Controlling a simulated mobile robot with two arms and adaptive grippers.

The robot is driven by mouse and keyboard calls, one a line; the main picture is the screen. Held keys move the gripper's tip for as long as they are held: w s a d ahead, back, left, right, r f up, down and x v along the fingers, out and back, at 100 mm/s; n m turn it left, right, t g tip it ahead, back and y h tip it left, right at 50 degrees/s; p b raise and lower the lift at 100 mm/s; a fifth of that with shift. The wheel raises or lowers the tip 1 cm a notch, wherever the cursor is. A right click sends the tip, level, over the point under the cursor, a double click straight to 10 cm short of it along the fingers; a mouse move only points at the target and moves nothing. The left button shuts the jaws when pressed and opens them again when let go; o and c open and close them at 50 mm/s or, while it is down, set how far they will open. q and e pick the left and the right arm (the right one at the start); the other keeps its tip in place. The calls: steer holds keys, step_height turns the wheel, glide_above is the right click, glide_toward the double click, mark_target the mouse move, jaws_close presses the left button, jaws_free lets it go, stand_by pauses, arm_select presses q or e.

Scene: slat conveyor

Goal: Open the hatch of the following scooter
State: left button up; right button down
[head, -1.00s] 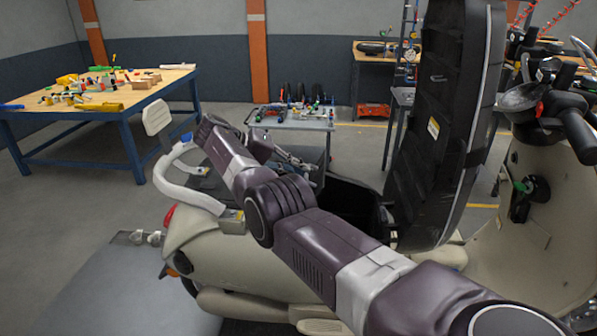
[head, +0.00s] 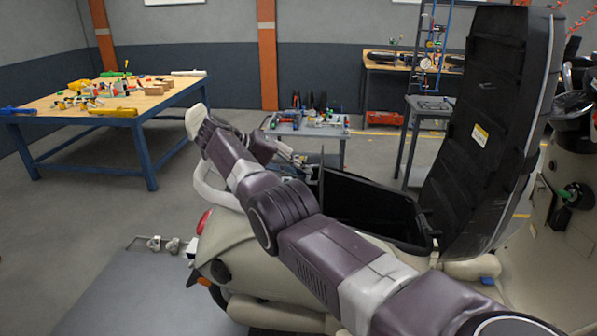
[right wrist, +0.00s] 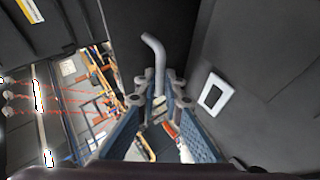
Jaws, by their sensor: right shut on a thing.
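The cream scooter (head: 235,245) stands across the head view. Its hatch, the black seat lid (head: 490,130), is swung up and stands nearly upright at the right. The dark storage bay (head: 370,208) below it is exposed. My right gripper (head: 303,161) is at the left of the bay, apart from the raised lid. In the right wrist view its blue-padded fingers (right wrist: 157,103) are closed around a grey bent rod (right wrist: 155,60). What this rod belongs to is not clear. My left gripper is in neither view.
A tool cart (head: 310,130) stands behind the scooter. A blue-legged worktable (head: 150,101) with tools is at the back left. A grey bench (head: 432,103) stands behind the lid. My right arm crosses in front of the scooter.

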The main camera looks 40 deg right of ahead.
steer(key=shift+s+a+f, duration=0.15)
steer(key=shift+f, duration=0.35)
steer(key=shift+s+a+f, duration=0.1)
steer(key=shift+s+f, duration=0.05)
steer(key=shift+f, duration=0.35)
steer(key=c, duration=2.1)
jaws_free()
steer(key=shift+d, duration=0.1)
steer(key=shift+o, duration=0.3)
steer(key=shift+w+d, duration=0.2)
steer(key=shift+d, duration=0.1)
steer(key=shift+a+r, duration=0.1)
steer(key=shift+r, duration=0.15)
